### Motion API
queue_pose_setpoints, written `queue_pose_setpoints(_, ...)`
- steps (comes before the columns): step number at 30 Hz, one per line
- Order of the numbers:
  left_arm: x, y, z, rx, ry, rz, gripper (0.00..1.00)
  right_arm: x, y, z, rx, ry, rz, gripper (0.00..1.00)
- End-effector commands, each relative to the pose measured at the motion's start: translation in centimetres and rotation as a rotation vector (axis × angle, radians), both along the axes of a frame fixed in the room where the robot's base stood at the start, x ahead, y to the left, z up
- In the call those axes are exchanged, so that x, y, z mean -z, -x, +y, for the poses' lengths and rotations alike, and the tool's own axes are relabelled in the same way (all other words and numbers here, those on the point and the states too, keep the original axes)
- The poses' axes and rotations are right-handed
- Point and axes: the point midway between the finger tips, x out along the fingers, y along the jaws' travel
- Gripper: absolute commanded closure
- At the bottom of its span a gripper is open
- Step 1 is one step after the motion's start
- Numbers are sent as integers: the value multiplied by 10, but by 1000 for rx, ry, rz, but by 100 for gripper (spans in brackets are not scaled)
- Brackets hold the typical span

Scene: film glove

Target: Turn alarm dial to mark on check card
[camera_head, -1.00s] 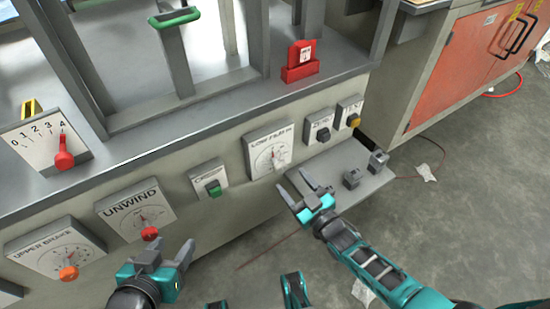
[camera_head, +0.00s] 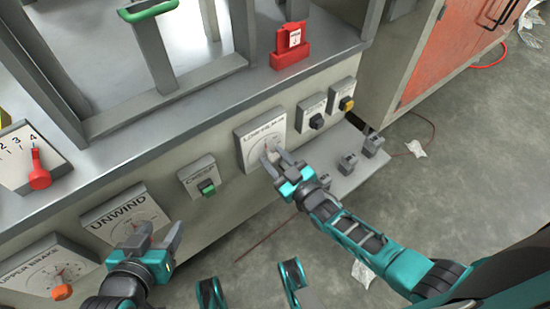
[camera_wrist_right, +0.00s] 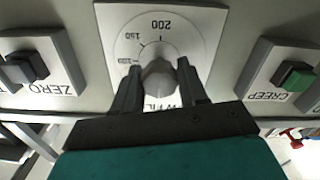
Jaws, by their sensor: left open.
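The alarm dial panel, labelled LOW FILM (camera_head: 250,133), is on the front of the machine and is partly hidden by my right gripper. In the right wrist view its scale is upside down, with the grey knob (camera_wrist_right: 160,80) in the middle. The check card (camera_head: 295,38) stands in a red holder (camera_head: 290,57) on the ledge above; its mark is too small to read. My right gripper (camera_head: 277,163) has one finger on each side of the knob, with no clear grip on it. My left gripper (camera_head: 160,235) is open and empty, in front of the UNWIND dial (camera_head: 122,216).
Beside the dial are the CREEP panel with a green switch (camera_head: 207,187) and a ZERO panel with a black switch (camera_head: 316,122). A panel with a yellow button (camera_head: 346,103) is further right. Small grey blocks stand on a low shelf (camera_head: 345,182).

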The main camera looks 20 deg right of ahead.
Motion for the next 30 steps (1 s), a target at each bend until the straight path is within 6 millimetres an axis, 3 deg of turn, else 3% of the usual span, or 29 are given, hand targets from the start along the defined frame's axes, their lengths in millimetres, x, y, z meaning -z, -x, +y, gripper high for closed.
queue_pose_setpoints(10, 0, 0, 0, -1, 1, 0, 43, 0, 0, 0, 0, 0, -1, 90)
queue_pose_setpoints(20, 0, 0, 0, -1, 1, -1, 43, 0, -1, 0, 0, -51, 18, 91)
queue_pose_setpoints(30, 0, 0, 1, -3, -1, -1, 43, -1, -1, 0, 0, -282, 100, 91)
